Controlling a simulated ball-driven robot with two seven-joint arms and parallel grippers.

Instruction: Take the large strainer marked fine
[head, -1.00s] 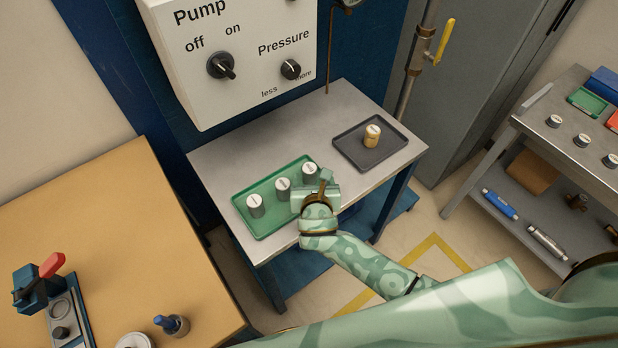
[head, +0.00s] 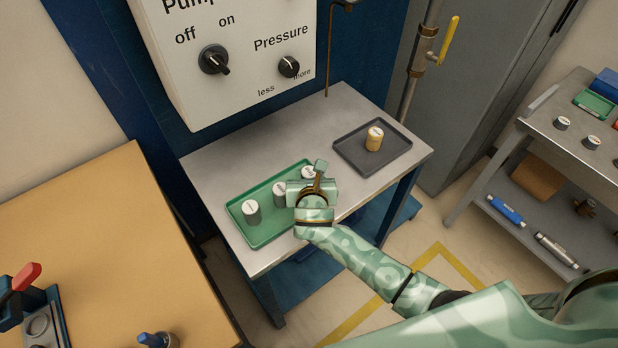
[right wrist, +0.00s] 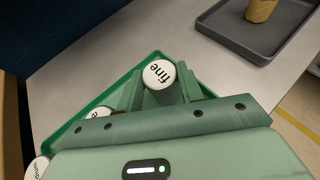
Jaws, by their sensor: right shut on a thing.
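A grey strainer with a white top (head: 307,172) stands at the right end of the green tray, partly hidden by my right gripper (head: 312,181). In the right wrist view its top reads "fine" (right wrist: 160,73), and my right gripper (right wrist: 162,92) is shut on it, a finger on each side. Two similar grey strainers stand to its left in the tray, one in the middle (head: 280,194) and one at the left end (head: 251,212). The wrist view shows only parts of their tops. My left gripper is not in view.
The green tray (head: 262,238) lies on a grey metal table (head: 215,160). A dark tray (head: 355,160) with a yellowish strainer (head: 374,139) is to the right. A pump panel (head: 250,40) stands behind. A wooden bench (head: 90,230) is at left, a shelf cart (head: 540,150) at right.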

